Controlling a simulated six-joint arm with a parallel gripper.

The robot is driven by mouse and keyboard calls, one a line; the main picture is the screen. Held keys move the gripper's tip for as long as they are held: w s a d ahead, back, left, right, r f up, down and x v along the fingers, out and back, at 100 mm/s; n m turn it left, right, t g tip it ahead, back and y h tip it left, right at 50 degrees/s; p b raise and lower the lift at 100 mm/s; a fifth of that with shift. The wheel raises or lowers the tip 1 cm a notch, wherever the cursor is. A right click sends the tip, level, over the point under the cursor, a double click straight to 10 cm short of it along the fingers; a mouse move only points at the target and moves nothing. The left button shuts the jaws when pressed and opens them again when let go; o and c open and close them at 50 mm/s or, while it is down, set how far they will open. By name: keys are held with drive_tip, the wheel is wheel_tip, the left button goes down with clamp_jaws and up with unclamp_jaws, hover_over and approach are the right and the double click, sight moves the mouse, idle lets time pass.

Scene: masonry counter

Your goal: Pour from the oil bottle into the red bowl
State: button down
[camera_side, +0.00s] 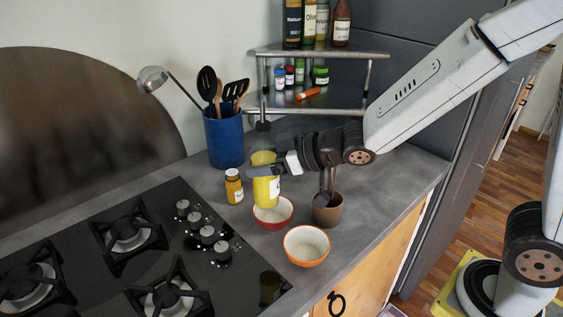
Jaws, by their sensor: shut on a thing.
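My gripper (268,170) comes in from the right and is shut on the oil bottle (267,190), a yellow bottle with a pale label. The red bowl (274,220), white inside, sits on the counter directly below the bottle in the picture. The bottle's lower end overlaps the bowl's back part in this view. I cannot tell how high the bottle is above the bowl. My fingers hide part of the bottle's middle.
An orange bowl (306,261) stands in front right, near the counter edge. A brown cup with utensils (327,214) is right of the red bowl. A small yellow jar (233,188) and a blue utensil crock (224,144) stand left. A shelf (315,112) with bottles is behind; a hob (150,270) is front left.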

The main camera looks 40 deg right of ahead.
sight(266, 207)
drive_tip(key=shift+f, duration=3.45)
drive_tip(key=shift+f, duration=0.15)
drive_tip(key=shift+s+a+f+m+g+y, duration=0.1)
drive_tip(key=shift+f+m+g+y, duration=0.25)
drive_tip(key=shift+f+m, duration=0.25)
drive_tip(key=shift+s+a+f+m+g+y, duration=0.1)
drive_tip(key=shift+f+m+g+y, duration=0.2)
drive_tip(key=shift+m, duration=0.4)
wheel_tip(266, 207, down, 2)
drive_tip(key=shift+f+m+g+y, duration=0.1)
drive_tip(key=shift+m+g+y, duration=0.2)
drive_tip(key=shift+m, duration=0.2)
drive_tip(key=shift+s+a+f+m+g+y, duration=0.25)
drive_tip(key=shift+a+f+m+g+y, duration=0.1)
drive_tip(key=shift+f+m+y, duration=0.35)
drive_tip(key=shift+s+a+f+m+g+y, duration=0.25)
drive_tip(key=shift+f+m+y, duration=0.2)
drive_tip(key=shift+m, duration=0.45)
drive_tip(key=shift+s+a, duration=0.1)
drive_tip(key=shift+a, duration=0.05)
drive_tip(key=shift+s+a+f+m+g+y, duration=0.15)
drive_tip(key=shift+a+f+m+y, duration=0.05)
drive_tip(key=shift+f+m, duration=0.15)
drive_tip(key=shift+s+a+f+m+g+y, duration=0.1)
drive_tip(key=shift+s+a+f+m+y, duration=0.1)
drive_tip(key=shift+f+m, duration=0.15)
